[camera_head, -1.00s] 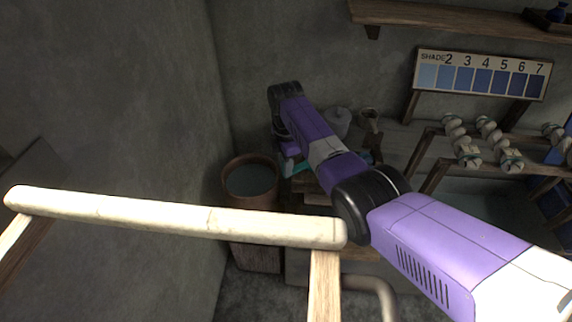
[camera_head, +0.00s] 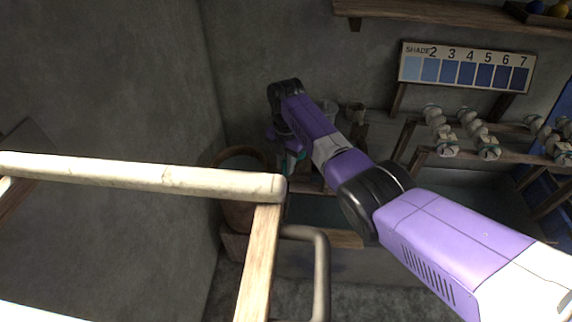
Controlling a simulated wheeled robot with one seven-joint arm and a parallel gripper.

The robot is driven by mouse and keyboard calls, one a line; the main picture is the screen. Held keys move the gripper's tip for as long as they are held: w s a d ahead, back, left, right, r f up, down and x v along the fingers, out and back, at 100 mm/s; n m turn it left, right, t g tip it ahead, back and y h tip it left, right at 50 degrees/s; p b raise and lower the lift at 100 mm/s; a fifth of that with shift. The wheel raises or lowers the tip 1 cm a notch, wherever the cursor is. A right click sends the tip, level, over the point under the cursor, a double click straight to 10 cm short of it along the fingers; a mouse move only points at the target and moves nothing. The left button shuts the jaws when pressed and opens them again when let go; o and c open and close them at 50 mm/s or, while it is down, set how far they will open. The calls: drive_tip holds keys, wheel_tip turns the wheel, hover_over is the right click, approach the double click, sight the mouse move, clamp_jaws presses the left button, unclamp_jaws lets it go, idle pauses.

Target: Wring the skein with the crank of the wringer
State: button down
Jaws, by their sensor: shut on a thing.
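My gripper (camera_head: 290,160) is at the far end of my purple arm, in front of the back wall and beside a brown tub (camera_head: 238,215). It is small and dark here, with a teal patch at its jaws. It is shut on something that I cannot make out. I cannot pick out the wringer or its crank with certainty. Several pale skeins with teal bands hang on a wooden rack (camera_head: 400,140) at the right.
A wooden frame with a pale round beam (camera_head: 140,175) fills the near left. A grey bent pipe (camera_head: 320,270) stands beside it. A shade card (camera_head: 465,68) stands at the back under a wooden shelf (camera_head: 440,20).

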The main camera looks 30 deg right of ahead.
drive_tip(key=shift+s+d, duration=0.15)
drive_tip(key=shift+d, duration=0.1)
drive_tip(key=c, duration=1.3)
unclamp_jaws()
drive_tip(key=shift+r, duration=0.3)
wheel_tip(320, 180, up, 7)
drive_tip(key=shift+r+b, duration=0.1)
drive_tip(key=shift+b, duration=0.25)
